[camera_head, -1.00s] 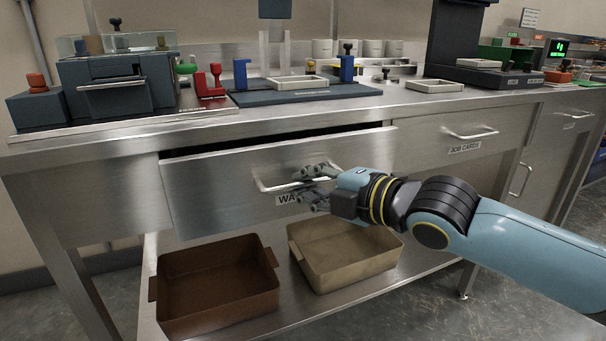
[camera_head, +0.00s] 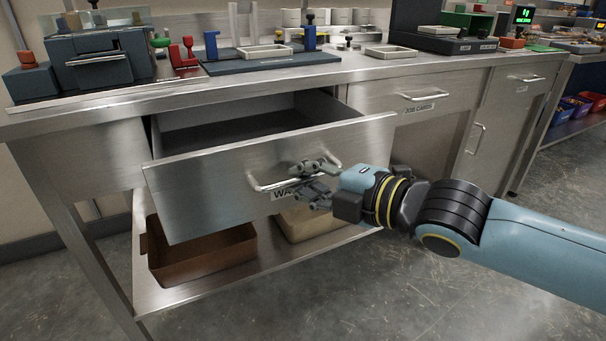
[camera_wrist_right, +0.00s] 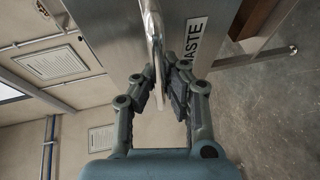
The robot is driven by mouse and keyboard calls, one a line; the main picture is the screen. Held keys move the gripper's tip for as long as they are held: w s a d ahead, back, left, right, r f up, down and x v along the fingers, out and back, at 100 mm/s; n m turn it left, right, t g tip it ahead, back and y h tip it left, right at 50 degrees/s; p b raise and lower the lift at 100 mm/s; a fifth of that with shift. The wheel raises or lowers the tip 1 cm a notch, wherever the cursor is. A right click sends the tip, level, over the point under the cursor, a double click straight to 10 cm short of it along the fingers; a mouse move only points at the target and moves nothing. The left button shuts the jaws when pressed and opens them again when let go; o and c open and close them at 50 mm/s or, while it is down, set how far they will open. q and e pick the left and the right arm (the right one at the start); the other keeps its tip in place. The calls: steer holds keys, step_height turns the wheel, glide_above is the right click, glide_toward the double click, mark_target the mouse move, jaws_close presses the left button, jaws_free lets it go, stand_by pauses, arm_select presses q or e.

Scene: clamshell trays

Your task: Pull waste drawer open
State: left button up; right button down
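The waste drawer (camera_head: 200,193) is pulled well out from under the steel counter, and its inside shows as an empty-looking dark space. Its bar handle (camera_head: 260,187) is on the front above a label, partly covered by my right gripper (camera_head: 302,178). In the right wrist view, the handle (camera_wrist_right: 153,28) runs between the two fingers of my right gripper (camera_wrist_right: 163,74), which are closed around it. The label (camera_wrist_right: 195,38) reads "ASTE" there, its start hidden by a finger. My left gripper is not in view.
A brown bin (camera_head: 205,258) and a tan bin (camera_head: 308,226) sit on the lower shelf (camera_head: 165,296) beneath the drawer. The job cards drawer (camera_head: 410,97) to the right is shut. Fixtures and trays stand on the counter (camera_head: 330,76). The floor in front is clear.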

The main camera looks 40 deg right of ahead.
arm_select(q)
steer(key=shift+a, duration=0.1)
arm_select(e)
steer(key=shift+r, duration=0.1)
steer(key=c, duration=1.4)
jaws_free()
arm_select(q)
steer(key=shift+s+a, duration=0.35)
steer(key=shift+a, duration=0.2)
arm_select(e)
steer(key=shift+v, duration=1.95)
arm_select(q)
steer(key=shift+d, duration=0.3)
arm_select(e)
steer(key=shift+v, duration=4.1)
